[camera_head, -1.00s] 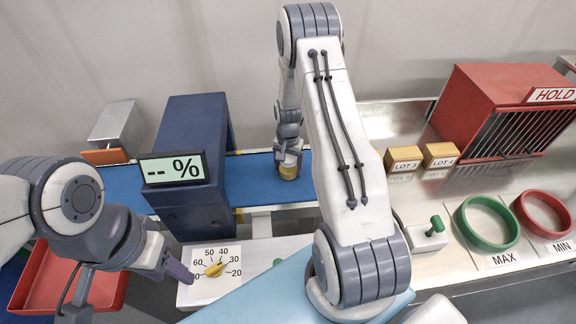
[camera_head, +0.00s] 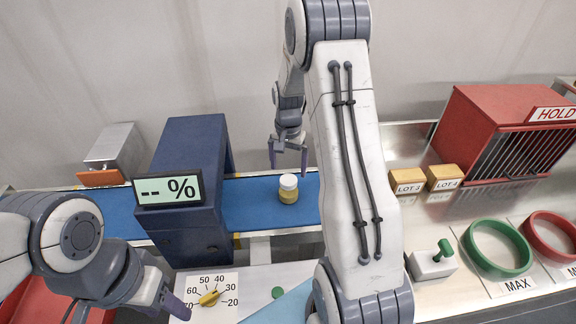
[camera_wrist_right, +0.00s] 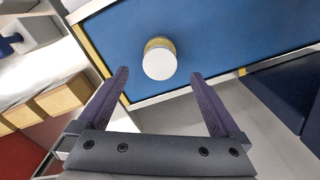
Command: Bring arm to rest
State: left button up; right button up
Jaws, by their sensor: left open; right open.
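My right gripper (camera_head: 288,158) is open and empty above the blue conveyor belt (camera_head: 245,205). A small jar (camera_head: 288,188) with a white lid and yellowish body stands upright on the belt, just below the right gripper and apart from it. In the right wrist view the jar (camera_wrist_right: 159,60) lies beyond the two open purple fingers (camera_wrist_right: 160,85), with nothing between them. My left gripper (camera_head: 172,302) is at the lower left beside the yellow dial (camera_head: 209,298); its fingertips are close to the dial panel, and whether they touch it I cannot tell.
A blue scanner housing (camera_head: 190,150) with a "-- %" display (camera_head: 168,190) straddles the belt. To the right are boxes marked LOT 3 (camera_head: 406,181) and LOT 4 (camera_head: 445,177), a red HOLD rack (camera_head: 500,135), a green-handled switch (camera_head: 432,262), a green MAX ring (camera_head: 497,248) and a red MIN ring (camera_head: 553,240).

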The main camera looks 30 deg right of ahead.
jog(key=shift+r, duration=0.85)
jog(key=shift+a, duration=0.1)
